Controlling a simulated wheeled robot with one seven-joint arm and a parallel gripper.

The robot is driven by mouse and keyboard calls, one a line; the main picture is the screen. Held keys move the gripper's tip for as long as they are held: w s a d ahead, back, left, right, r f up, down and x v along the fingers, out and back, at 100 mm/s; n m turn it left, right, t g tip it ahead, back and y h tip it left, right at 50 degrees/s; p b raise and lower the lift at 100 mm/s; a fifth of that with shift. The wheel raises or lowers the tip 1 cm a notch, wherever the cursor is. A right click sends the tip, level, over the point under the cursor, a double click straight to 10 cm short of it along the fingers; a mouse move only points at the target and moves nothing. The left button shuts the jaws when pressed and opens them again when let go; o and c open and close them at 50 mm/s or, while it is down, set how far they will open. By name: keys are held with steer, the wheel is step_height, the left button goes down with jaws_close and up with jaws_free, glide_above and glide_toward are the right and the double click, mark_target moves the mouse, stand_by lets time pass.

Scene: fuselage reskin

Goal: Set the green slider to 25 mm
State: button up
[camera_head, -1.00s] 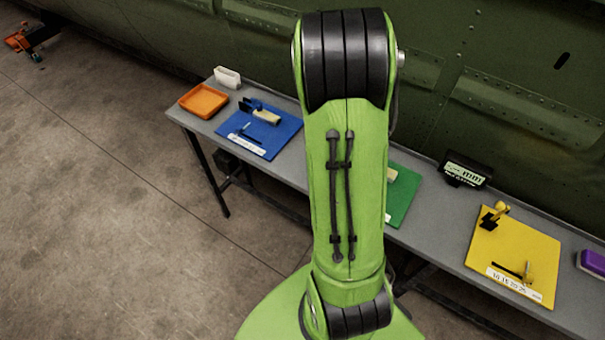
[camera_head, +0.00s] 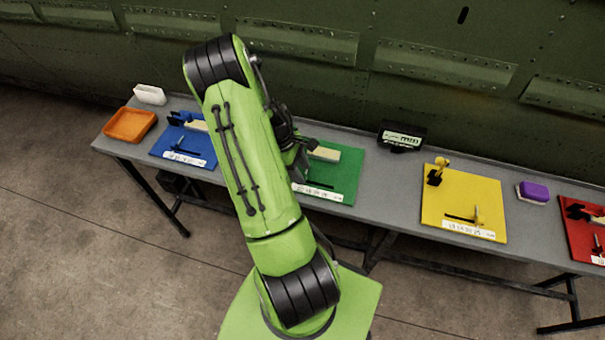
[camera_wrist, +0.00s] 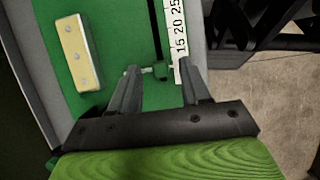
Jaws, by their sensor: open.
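The green board (camera_head: 335,180) lies on the bench right of my arm, with a cream block (camera_head: 325,153) and a white scale strip (camera_head: 320,191). In the wrist view the green slider (camera_wrist: 160,70) sits in a dark slot beside the scale (camera_wrist: 178,28), which reads 15, 20, 25. The slider is on the low side of the 15 mark; its exact reading is partly hidden by a finger. My gripper (camera_wrist: 160,78) is open, its fingers on either side of the slider, with no clear grip on it. In the head view my arm partly hides the board's left side.
A blue board (camera_head: 185,150) and orange tray (camera_head: 130,125) are left of my arm. A dark display (camera_head: 402,136), yellow board (camera_head: 462,200), purple-topped block (camera_head: 533,191) and red board (camera_head: 580,235) stand to the right. The green fuselage wall (camera_head: 400,40) rises behind the bench.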

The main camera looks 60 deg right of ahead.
steer(key=shift+x, duration=1)
jaws_close()
